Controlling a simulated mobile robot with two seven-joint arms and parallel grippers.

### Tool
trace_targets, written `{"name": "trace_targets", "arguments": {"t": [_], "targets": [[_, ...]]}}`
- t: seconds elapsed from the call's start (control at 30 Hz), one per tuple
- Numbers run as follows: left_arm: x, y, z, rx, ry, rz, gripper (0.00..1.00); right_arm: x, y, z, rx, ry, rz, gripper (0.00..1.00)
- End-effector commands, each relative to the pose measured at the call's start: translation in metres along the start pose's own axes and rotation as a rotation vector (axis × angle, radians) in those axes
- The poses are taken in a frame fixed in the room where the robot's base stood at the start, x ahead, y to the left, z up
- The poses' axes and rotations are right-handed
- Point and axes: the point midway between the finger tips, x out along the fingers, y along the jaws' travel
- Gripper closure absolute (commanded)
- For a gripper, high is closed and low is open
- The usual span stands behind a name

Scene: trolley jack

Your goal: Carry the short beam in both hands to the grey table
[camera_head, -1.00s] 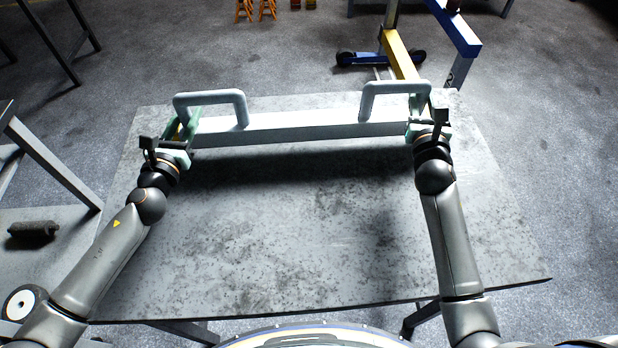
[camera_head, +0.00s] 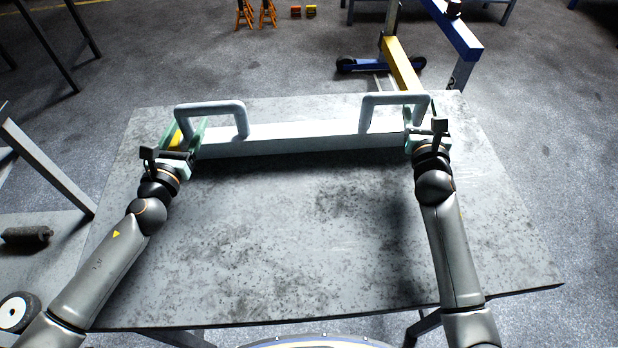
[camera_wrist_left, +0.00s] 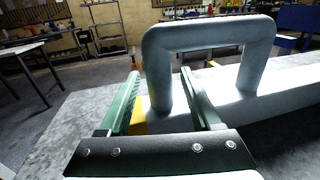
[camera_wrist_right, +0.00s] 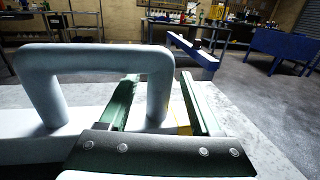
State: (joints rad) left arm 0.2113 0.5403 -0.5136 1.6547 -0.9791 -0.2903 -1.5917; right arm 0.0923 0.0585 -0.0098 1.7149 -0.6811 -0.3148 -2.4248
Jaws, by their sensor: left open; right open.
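The short beam (camera_head: 300,138) is a long light-grey bar with a raised loop handle near each end. It lies on the grey table (camera_head: 290,245) toward the far edge. My left gripper (camera_head: 188,134) is open at the left handle (camera_head: 241,120); in the left wrist view its fingers (camera_wrist_left: 160,92) stand either side of that handle's near post. My right gripper (camera_head: 421,118) is open at the right handle (camera_head: 366,115); in the right wrist view its fingers (camera_wrist_right: 158,95) stand either side of the handle's post (camera_wrist_right: 158,95). Yellow patches show at the beam's ends.
A blue and yellow hoist (camera_head: 400,60) stands on the floor beyond the table's far right. Orange jack stands (camera_head: 256,14) are farther back. Another table frame (camera_head: 45,165) is at the left. The near half of the grey table is bare.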

Motion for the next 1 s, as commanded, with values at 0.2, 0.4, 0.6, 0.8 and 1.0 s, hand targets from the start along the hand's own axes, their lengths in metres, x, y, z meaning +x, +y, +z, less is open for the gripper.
{"name": "trace_targets", "arguments": {"t": [0.2,0.4,0.6,0.8,1.0], "targets": [[-0.002,0.0,0.0,0.0,0.0,0.0,0.35,0.0,0.0,0.0,0.0,0.0,0.0,0.35],[-0.024,0.0,-0.002,0.002,0.003,-0.001,0.35,0.0,0.0,0.0,0.0,0.0,0.0,0.35],[-0.061,-0.001,-0.002,0.001,0.004,-0.002,0.35,0.0,0.0,0.0,0.0,0.0,0.0,0.35],[-0.093,-0.001,-0.001,0.0,0.003,-0.001,0.35,0.0,0.0,0.0,0.0,0.0,0.0,0.35],[-0.113,0.0,-0.001,0.0,0.001,0.0,0.35,0.0,0.0,0.0,0.0,0.0,0.0,0.35]]}}
